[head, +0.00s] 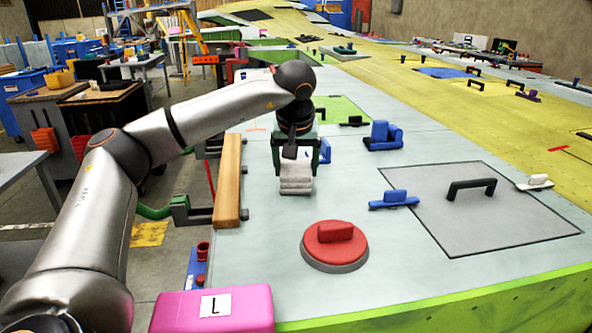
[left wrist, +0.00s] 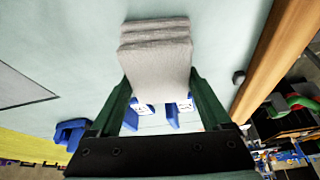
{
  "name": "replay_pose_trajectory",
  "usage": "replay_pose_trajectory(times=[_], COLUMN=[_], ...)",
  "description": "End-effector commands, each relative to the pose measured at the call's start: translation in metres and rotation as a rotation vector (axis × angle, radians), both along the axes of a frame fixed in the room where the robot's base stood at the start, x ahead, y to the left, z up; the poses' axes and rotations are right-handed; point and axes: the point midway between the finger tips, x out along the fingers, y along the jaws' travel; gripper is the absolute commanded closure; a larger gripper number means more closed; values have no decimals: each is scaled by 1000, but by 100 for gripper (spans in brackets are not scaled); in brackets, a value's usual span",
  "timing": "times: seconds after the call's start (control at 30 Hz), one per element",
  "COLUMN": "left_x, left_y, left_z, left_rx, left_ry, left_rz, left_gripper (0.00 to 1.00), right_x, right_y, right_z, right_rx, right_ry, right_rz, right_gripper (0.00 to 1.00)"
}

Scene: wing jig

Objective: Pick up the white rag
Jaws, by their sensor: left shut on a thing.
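The white rag (head: 296,179) is a folded, layered stack at the upper middle of the head view, over the pale wing surface. My left gripper (head: 301,163) comes down on it from above with green fingers. In the left wrist view, the rag (left wrist: 155,50) sits between the two green fingers of the left gripper (left wrist: 157,90), which are shut on it. I cannot tell whether the rag touches the surface beneath. My right gripper is not in view.
A wooden bar (head: 228,180) lies along the wing's left edge. A red-handled round disc (head: 335,246), a blue clamp (head: 384,136), a blue handle (head: 394,200) and a grey panel with a black handle (head: 480,215) lie around. A pink block (head: 212,309) labelled L is in front.

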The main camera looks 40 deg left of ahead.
Motion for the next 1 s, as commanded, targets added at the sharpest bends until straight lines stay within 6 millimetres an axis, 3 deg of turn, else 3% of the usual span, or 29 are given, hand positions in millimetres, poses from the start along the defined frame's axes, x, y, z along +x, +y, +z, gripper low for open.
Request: replay_pose_trajectory(times=[0.23,0.53,0.8,1.0], left_x=[1,0,-2,-2], left_y=[-3,-58,-114,-135], left_z=[32,93,115,125], left_rx=[-2,0,1,1], left_ry=[-3,-2,0,-1], left_rz=[-3,-7,-4,-2], left_gripper=[73,73,73,73], right_x=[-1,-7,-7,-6], right_y=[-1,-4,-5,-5], right_z=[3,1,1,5], right_rx=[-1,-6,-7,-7], right_ry=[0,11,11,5], right_rz=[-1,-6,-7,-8], right_gripper=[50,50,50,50])
